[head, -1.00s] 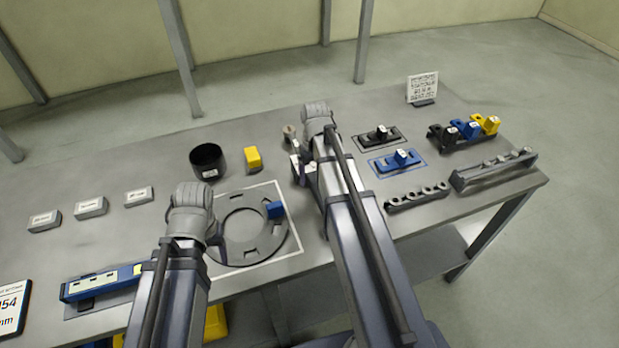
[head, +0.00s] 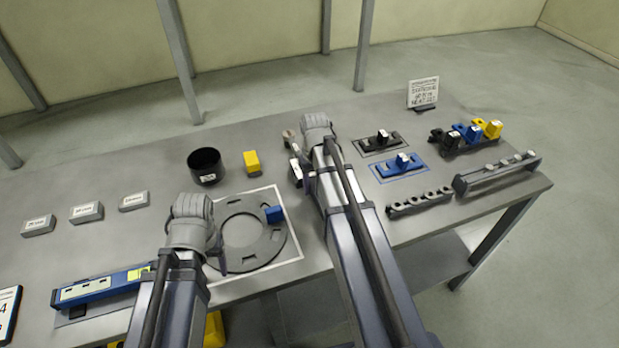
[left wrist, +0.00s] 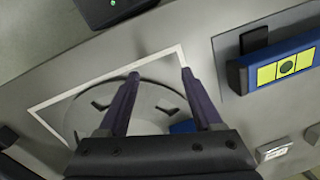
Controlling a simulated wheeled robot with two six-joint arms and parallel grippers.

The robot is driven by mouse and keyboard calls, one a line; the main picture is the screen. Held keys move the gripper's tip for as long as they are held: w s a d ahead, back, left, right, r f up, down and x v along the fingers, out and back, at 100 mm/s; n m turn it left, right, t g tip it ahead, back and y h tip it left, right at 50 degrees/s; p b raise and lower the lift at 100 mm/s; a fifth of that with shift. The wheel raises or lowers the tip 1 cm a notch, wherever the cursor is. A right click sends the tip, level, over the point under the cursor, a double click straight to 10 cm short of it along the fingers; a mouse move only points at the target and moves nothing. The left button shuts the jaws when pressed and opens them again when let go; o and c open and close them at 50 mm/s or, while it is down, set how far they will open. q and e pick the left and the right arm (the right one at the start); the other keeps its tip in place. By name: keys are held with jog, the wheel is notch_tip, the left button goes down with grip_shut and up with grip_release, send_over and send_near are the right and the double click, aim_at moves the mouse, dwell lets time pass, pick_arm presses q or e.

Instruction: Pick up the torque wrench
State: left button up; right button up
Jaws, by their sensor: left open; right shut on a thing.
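My right gripper (head: 303,172) is shut on a dark thing with a white label (head: 295,170), by the plate's upper right corner. The right arm hides most of it, so I cannot tell whether it is the torque wrench. A round tan-grey knob (head: 289,135) shows just beyond it. My left gripper (head: 216,258) is open and empty over the grey slotted ring (head: 235,262), which has a blue block (head: 273,214) on it. Its two fingers (left wrist: 160,73) are apart in the left wrist view. A long blue unit (head: 98,288) with pale windows lies at the left; its yellow panel (left wrist: 290,68) shows in the left wrist view.
A black cup (head: 207,167) and a yellow block (head: 251,162) stand behind the ring. Labelled grey blocks (head: 86,212) lie at the left. Black and blue fixtures (head: 400,168), coloured blocks (head: 472,132) and racks (head: 497,172) fill the right. The table's back middle is clear.

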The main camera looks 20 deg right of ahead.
grip_shut()
dwell(0.7)
